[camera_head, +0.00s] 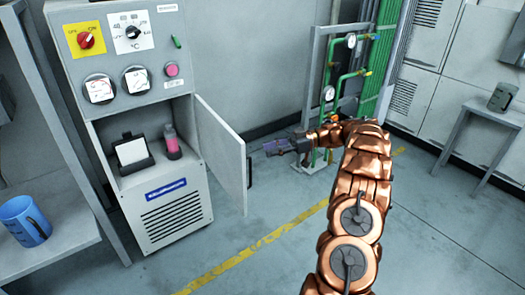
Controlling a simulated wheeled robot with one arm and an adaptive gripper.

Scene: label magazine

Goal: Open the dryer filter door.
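The grey dryer cabinet (126,62) stands at the left with its filter door (219,150) swung wide open to the right. A dark vertical handle (249,172) sits on the door's free edge. The opening shows a compartment with a dark holder with a white card (131,151) and a pink bottle (171,142) inside. My gripper (272,147) is to the right of the door's free edge, above the handle in the picture. It appears apart from the door and nothing shows in it. Its fingers are too small to tell whether they are open.
Green pipes with gauges (328,92) stand on a frame right behind my gripper. A small table (487,112) with a dark green container (502,97) is at the right. The floor by the yellow line (262,243) is clear.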

